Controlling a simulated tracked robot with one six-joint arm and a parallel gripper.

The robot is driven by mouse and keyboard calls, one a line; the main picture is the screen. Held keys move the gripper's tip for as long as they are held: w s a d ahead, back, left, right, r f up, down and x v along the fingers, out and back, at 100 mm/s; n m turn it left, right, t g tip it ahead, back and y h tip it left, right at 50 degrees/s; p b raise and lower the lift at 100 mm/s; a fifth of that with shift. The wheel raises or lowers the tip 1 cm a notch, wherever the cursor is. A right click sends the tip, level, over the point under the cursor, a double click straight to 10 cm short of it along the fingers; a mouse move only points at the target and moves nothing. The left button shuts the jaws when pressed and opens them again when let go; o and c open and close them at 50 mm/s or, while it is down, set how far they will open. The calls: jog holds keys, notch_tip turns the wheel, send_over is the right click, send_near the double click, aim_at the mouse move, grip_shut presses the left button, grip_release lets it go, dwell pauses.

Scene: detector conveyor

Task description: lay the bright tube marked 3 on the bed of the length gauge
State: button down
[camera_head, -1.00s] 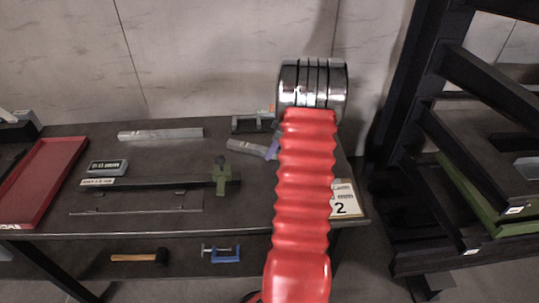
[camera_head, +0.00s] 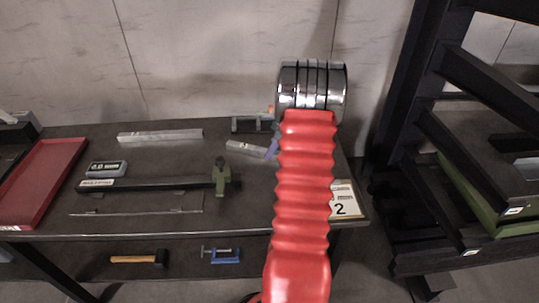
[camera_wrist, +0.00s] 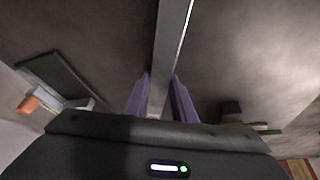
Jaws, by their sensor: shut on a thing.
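A bright metal tube (camera_wrist: 172,45) is held between the two purple fingers of my gripper (camera_wrist: 160,98) in the wrist view. In the head view the left part of this tube (camera_head: 246,148) shows over the back right of the bench, and my red arm hides the rest and most of the gripper. I cannot read a number on it. The length gauge (camera_head: 140,186) is a long dark bar at the bench's middle left, with a green upright block (camera_head: 222,180) at its right end. Its small display (camera_head: 107,168) stands behind it. The held tube is behind and right of the gauge.
Another bright bar or tube (camera_head: 160,135) lies at the back of the bench. A red tray (camera_head: 42,182) is at the left. A card marked 2 (camera_head: 343,200) is at the right edge. A dark stand (camera_head: 250,125) is at the back. A rack (camera_head: 460,140) stands right.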

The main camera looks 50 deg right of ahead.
jog(key=shift+r, duration=0.1)
notch_tip(320, 180, up, 10)
dwell(0.6)
dwell(0.5)
